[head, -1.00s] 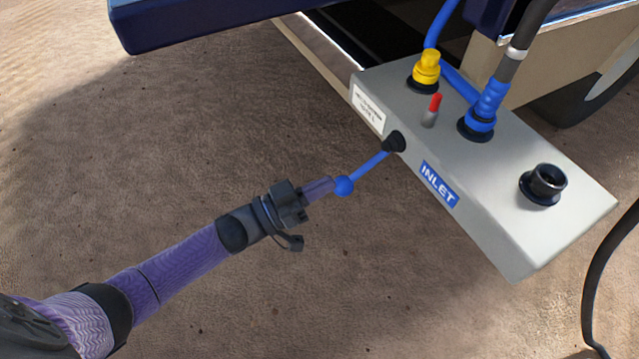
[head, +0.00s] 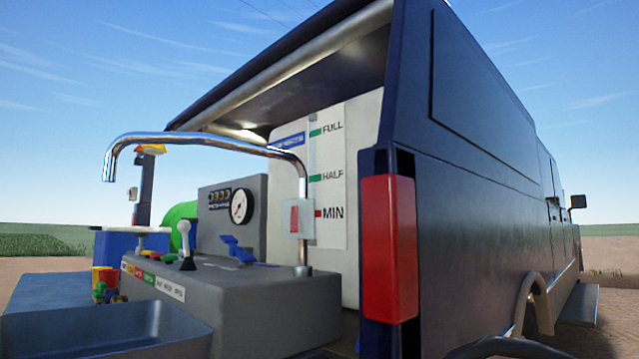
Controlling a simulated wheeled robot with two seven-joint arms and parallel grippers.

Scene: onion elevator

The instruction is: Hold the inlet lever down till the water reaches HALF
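The white water tank (head: 362,130) stands inside the open back of a dark blue van. Its level gauge (head: 312,150) is a narrow upright strip with FULL at the top, HALF in the middle and MIN low down. Green marks sit by FULL and HALF, a red one by MIN. I cannot make out the water level in the strip. The inlet lever is out of this view, and so are both my grippers.
A chrome spout (head: 215,140) arches in front of the tank over a grey console (head: 240,300) with a grey basin (head: 110,330). A round dial (head: 239,207) sits behind. The van's side (head: 480,150) and red tail light (head: 389,250) fill the right.

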